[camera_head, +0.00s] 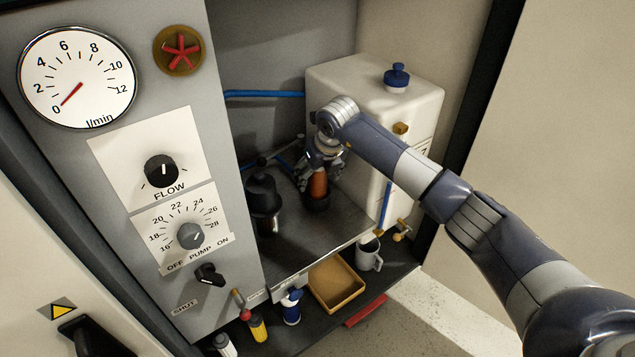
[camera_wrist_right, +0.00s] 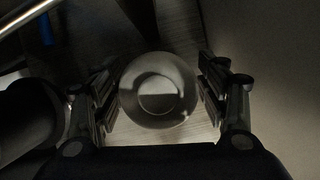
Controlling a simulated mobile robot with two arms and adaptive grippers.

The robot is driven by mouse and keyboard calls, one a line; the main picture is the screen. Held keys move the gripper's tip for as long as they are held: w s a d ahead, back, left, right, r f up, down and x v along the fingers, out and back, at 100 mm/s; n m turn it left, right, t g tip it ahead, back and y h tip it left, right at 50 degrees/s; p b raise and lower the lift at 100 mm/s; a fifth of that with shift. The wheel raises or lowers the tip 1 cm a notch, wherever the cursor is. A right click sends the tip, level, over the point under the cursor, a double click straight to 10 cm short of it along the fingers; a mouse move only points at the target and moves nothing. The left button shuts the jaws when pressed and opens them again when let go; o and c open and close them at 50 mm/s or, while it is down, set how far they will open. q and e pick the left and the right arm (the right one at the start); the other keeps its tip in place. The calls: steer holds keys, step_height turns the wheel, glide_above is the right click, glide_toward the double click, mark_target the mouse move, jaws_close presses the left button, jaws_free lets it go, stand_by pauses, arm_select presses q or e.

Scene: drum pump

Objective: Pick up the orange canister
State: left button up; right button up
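The orange canister (camera_head: 318,187) stands upright on the dark shelf inside the cabinet, in front of the white tank; its lower end is dark. My right gripper (camera_head: 320,174) reaches down over it from above, and its fingers hide the canister's upper part. In the right wrist view, a round grey top (camera_wrist_right: 158,90) sits between the two fingers of the right gripper (camera_wrist_right: 158,98), with a narrow gap at the sides. The fingers are apart, and I cannot see them press on it. My left gripper is not in view.
A black pump-like vessel (camera_head: 264,200) stands left of the canister. The white tank (camera_head: 345,85) is close behind and to the right. Blue hoses (camera_head: 262,94) run at the back. A yellow tray (camera_head: 337,286), a grey mug (camera_head: 369,256) and small bottles (camera_head: 291,308) stand below.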

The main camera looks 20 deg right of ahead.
steer(key=c, duration=1.3)
steer(key=shift+c, duration=0.3)
steer(key=shift+r, duration=0.1)
